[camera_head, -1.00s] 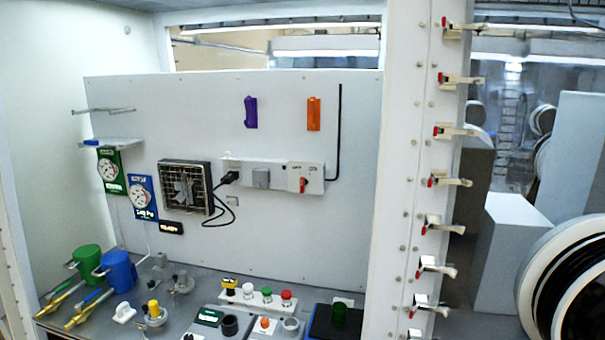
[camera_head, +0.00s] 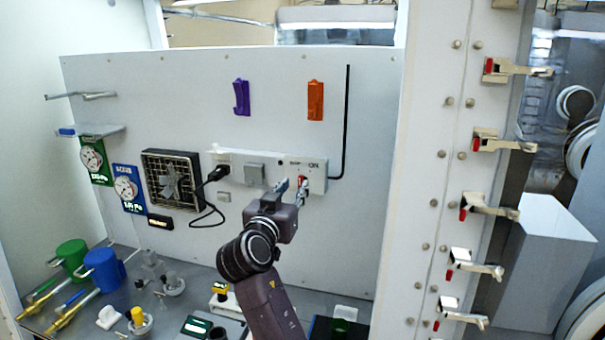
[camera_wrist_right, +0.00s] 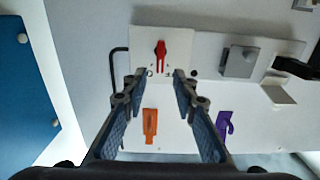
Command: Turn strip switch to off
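The white power strip (camera_head: 233,163) is mounted on the back panel, with a grey block and a black plug to the left of its switch. The red strip switch (camera_wrist_right: 160,52) shows whole in the right wrist view, its narrow end pointing up there, with partly hidden lettering below it. In the head view the switch is mostly hidden behind my right gripper (camera_head: 292,186). In the wrist view my right gripper (camera_wrist_right: 158,78) is open, its fingertips apart on either side below the switch, with nothing between them. Contact cannot be told. My left gripper is not in view.
An orange holder (camera_head: 315,100) and a purple holder (camera_head: 241,97) hang above the strip. A black bent rod (camera_head: 346,120) is right of it. A fan (camera_head: 171,180) and black cable are left. The bench holds green and blue mugs (camera_head: 104,268) and knobs.

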